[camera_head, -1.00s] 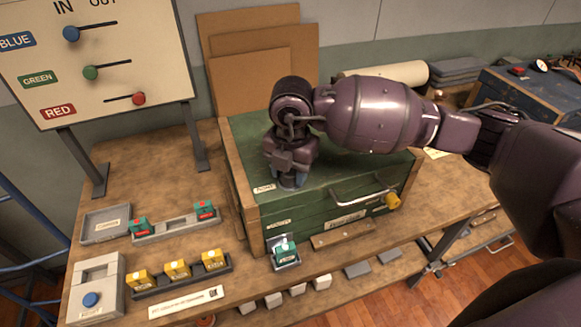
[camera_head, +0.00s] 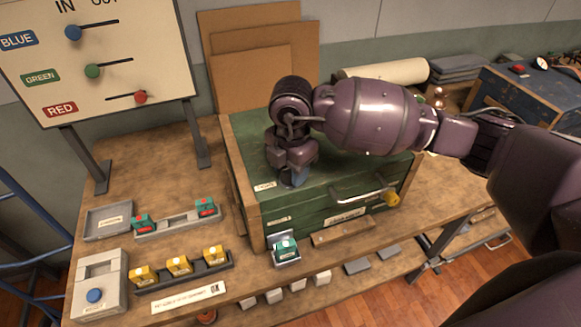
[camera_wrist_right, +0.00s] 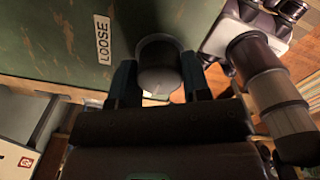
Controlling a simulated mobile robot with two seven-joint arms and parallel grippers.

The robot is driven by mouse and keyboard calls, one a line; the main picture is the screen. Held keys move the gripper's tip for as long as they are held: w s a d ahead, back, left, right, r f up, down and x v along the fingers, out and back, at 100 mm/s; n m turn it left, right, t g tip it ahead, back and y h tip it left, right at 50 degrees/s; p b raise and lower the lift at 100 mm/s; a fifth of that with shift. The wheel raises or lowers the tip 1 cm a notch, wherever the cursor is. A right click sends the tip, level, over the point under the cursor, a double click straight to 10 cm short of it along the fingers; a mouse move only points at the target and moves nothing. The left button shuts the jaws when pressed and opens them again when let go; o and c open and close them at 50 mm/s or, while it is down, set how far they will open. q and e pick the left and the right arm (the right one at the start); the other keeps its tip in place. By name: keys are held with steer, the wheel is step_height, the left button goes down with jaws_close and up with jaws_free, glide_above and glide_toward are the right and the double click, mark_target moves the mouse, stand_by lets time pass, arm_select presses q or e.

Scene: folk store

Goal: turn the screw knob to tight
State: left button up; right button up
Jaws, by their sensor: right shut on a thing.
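The screw knob (camera_wrist_right: 158,66) is a grey round cylinder in the right wrist view, standing on the green top of a chest (camera_head: 345,172). My right gripper (camera_wrist_right: 159,84) is shut on it, with one dark blue finger on each side. A white label reading LOOSE (camera_wrist_right: 103,39) lies beside the knob on the green top. In the head view my right gripper (camera_head: 292,179) points down at the chest's front left corner and hides the knob. No TIGHT label is readable in these views. My left gripper is not in view.
The chest front has a metal handle (camera_head: 358,191) and a yellow knob (camera_head: 392,198). A teal block sits in a small holder (camera_head: 286,250) in front. Yellow blocks on a rack (camera_head: 180,277) and a grey tray (camera_head: 108,222) stand left. A signboard (camera_head: 98,60) rises behind.

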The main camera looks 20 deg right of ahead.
steer(key=o, duration=0.9)
step_height(320, 180, up, 11)
steer(key=shift+f+b, duration=0.1)
steer(key=shift+b, duration=0.2)
steer(key=shift+s, duration=0.1)
